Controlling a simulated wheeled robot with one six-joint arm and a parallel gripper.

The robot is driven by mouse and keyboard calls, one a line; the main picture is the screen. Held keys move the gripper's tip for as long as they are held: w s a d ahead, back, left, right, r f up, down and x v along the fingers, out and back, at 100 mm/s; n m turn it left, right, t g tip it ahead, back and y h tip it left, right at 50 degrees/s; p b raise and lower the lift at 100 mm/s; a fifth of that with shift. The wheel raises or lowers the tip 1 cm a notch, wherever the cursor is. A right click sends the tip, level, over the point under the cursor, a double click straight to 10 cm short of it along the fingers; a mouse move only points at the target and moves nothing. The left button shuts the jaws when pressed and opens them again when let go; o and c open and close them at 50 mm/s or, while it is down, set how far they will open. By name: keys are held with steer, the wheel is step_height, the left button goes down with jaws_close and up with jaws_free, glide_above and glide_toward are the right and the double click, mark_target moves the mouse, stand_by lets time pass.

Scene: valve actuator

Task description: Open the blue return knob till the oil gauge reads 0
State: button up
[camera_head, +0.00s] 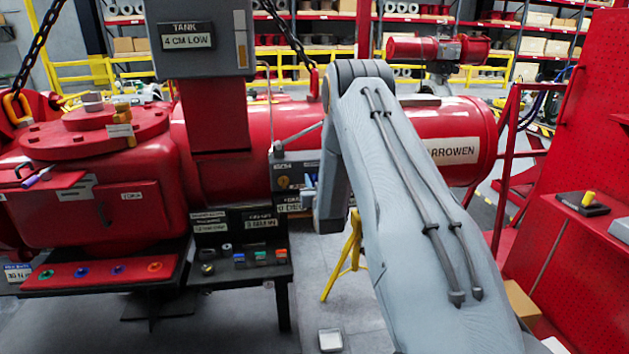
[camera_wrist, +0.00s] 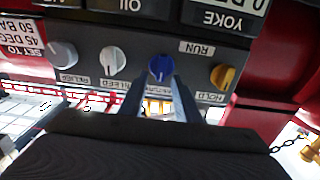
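The blue knob (camera_wrist: 160,67) sits on the dark control panel in the wrist view, third from the left in a row of knobs. My gripper (camera_wrist: 162,84) points at it; its two fingers stand apart, their tips at the knob's lower left and right edges. Whether they touch it is unclear. The label below the knob is partly hidden by the fingers. The OIL display (camera_wrist: 130,5) is cut off at the top edge, so its reading is hidden.
A grey knob (camera_wrist: 63,54) and a white knob (camera_wrist: 113,61) are left of the blue one, an orange knob (camera_wrist: 222,76) right. The red cylinder (camera_head: 450,135) lies behind my arm. A lower bench (camera_head: 240,278) with colored items stands left; a yellow stand (camera_head: 345,257) is below.

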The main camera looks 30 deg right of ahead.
jaws_close()
steer(key=n+b, duration=0.1)
steer(key=n, duration=0.1)
steer(key=n+b, duration=0.1)
steer(key=b, duration=0.1)
steer(key=shift+w+a+f+n, duration=0.1)
steer(key=shift+a+f+n, duration=0.05)
steer(key=shift+a+n, duration=0.25)
steer(key=shift+w+a+f+n+b, duration=0.15)
steer(key=shift+f+n+b, duration=0.1)
steer(key=shift+n+b, duration=1.55)
steer(key=shift+s+a+f+n+b, duration=0.2)
steer(key=shift+n+b, duration=0.75)
steer(key=shift+n, duration=1.5)
steer(key=shift+w+a+f+n+b, duration=0.15)
steer(key=shift+f+n+b, duration=0.15)
steer(key=shift+n+b, duration=1.5)
steer(key=shift+n+p, duration=0.35)
steer(key=shift+n, duration=0.2)
